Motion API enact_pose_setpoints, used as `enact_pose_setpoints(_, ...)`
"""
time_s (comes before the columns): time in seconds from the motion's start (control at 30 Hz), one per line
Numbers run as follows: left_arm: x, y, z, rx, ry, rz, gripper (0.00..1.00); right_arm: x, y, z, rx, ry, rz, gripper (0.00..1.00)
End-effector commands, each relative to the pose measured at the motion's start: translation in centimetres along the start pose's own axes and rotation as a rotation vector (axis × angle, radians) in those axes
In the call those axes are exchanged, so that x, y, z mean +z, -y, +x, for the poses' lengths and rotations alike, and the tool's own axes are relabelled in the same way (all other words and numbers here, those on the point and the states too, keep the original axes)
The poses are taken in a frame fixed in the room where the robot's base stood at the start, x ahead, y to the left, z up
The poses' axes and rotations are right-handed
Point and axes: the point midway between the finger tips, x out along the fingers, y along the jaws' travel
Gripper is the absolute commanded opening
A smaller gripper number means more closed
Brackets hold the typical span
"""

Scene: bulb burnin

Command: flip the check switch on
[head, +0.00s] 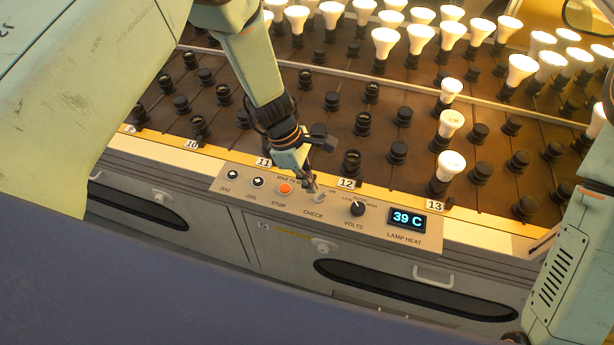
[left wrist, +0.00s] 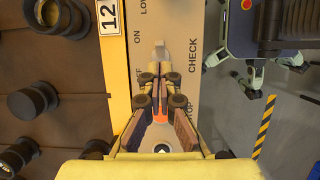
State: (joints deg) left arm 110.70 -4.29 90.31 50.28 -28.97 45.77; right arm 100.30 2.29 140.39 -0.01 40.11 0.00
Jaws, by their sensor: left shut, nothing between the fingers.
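The check switch (head: 321,193) is a small pale metal lever on the beige control panel, above the CHECK label. In the left wrist view its lever (left wrist: 160,49) shows just beyond my fingertips, between the ON and OFF marks on its left and CHECK on its right. I cannot tell for sure which way it is thrown. My left gripper (head: 312,185) points down at the panel beside the switch. In the left wrist view its fingers (left wrist: 160,76) are shut and empty, apart from or barely touching the lever. My right gripper is not in view.
The panel also carries two jog buttons (head: 257,182), an orange STOP button (head: 285,188), a black VOLTS knob (head: 357,208) and a display (head: 408,219) reading 39 C. Behind stand rows of black sockets (head: 397,152) and lit bulbs (head: 451,123). Drawers with handles (head: 433,281) lie below.

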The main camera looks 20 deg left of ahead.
Motion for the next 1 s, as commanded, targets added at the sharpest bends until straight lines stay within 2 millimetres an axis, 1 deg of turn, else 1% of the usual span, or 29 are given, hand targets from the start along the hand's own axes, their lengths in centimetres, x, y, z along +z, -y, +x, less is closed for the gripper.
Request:
enact_pose_setpoints(0.17,0.0,0.1,0.0,-0.001,0.001,0.000,0.00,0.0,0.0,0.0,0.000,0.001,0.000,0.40)
enact_pose_setpoints(0.53,0.5,0.1,-1.4,-0.001,0.001,0.000,0.00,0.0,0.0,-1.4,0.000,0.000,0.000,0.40)
enact_pose_setpoints(1.0,0.5,0.1,-1.6,-0.001,0.002,0.000,0.00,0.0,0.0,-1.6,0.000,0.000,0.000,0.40)
